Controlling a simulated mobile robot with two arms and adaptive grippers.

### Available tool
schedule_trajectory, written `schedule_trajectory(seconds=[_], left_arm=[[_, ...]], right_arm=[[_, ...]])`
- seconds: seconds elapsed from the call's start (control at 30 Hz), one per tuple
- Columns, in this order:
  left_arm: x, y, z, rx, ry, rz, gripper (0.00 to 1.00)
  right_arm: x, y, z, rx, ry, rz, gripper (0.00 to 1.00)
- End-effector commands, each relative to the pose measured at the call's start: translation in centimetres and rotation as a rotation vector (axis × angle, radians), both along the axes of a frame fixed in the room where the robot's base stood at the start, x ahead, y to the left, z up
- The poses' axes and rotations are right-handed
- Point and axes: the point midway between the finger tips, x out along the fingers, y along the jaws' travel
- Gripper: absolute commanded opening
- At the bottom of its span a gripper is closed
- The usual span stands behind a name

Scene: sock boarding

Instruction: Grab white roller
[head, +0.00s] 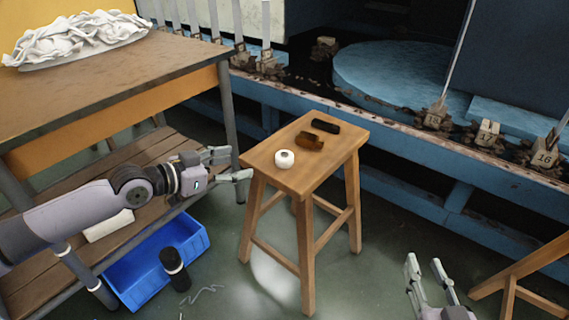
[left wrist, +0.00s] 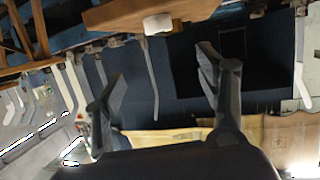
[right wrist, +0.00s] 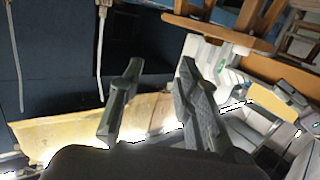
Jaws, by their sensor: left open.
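The white roller (head: 284,159) stands on the left part of the wooden stool's top (head: 290,180). It also shows in the left wrist view (left wrist: 157,24), at the edge of the stool top. My left gripper (head: 232,164) is open and empty, just left of the stool and the roller, apart from both. Its two fingers also show in the left wrist view (left wrist: 160,70). My right gripper (head: 427,264) is open and empty at the lower right, away from the stool. Its spread fingers show in the right wrist view (right wrist: 160,80).
A brown roller (head: 309,141) and a black roller (head: 325,126) lie behind the white one on the stool. A wooden workbench (head: 110,85) with a pile of white socks (head: 75,35) stands at left. A blue bin (head: 150,265) is below it. A blue machine (head: 400,140) runs behind the stool.

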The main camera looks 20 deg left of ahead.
Motion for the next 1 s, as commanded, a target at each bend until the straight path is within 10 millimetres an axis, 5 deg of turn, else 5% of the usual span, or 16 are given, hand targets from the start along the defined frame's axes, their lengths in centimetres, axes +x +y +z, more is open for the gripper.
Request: schedule_trajectory(seconds=[0.4,0.77,1.0], left_arm=[[6.5,-3.9,-2.4,-0.003,-0.003,0.001,0.66],[8.3,-5.0,-3.3,-0.001,0.000,0.001,0.66],[10.1,-6.1,-4.5,0.000,-0.003,0.001,0.66]], right_arm=[[0.1,1.1,6.9,0.100,-0.382,0.023,0.31],[-0.9,1.2,9.8,0.144,-0.541,0.032,0.31],[-3.4,1.1,13.5,0.213,-0.786,0.045,0.31]])
